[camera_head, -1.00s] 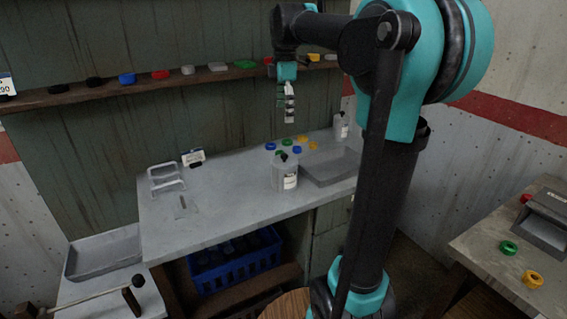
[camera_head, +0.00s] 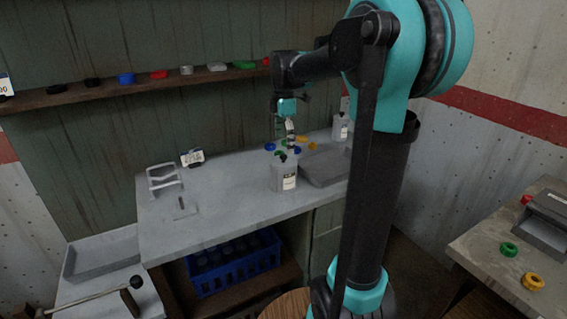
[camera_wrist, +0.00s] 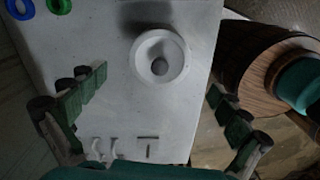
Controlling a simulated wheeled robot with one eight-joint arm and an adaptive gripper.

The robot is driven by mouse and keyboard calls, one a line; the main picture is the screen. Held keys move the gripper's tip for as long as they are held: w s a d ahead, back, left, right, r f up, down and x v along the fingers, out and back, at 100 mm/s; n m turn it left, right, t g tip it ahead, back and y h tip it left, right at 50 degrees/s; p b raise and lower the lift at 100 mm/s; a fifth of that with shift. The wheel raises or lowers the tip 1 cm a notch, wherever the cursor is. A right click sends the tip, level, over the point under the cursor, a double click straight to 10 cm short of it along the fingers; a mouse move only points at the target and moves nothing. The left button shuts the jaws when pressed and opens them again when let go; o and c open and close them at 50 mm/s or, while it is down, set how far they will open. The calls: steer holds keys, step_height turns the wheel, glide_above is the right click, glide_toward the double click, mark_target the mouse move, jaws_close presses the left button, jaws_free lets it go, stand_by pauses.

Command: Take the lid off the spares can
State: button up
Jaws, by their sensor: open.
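The spares can (camera_head: 284,176) is a pale grey can with a white label, upright on the grey bench (camera_head: 225,205). In the wrist view I look down on its round white lid (camera_wrist: 143,65), which has a small grey knob (camera_wrist: 160,67) in the middle. My gripper (camera_head: 291,146) hangs pointing down above the can. In the wrist view its two fingers (camera_wrist: 158,84) are spread wide on either side of the lid, empty and apart from it. In the head view the fingertips partly cover the can's top, so the remaining height is hard to judge.
Several coloured rings (camera_head: 270,147) lie behind the can. A grey tray (camera_head: 325,172) stands close on its right, with another pale container (camera_head: 340,127) behind. A wire-like rack (camera_head: 164,180) and a small sign (camera_head: 192,158) are left.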

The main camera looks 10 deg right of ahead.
mark_target(284, 155)
step_height(284, 155, down, 5)
stand_by(0.3)
steer(key=c, duration=1.6)
steer(key=shift+o, duration=0.2)
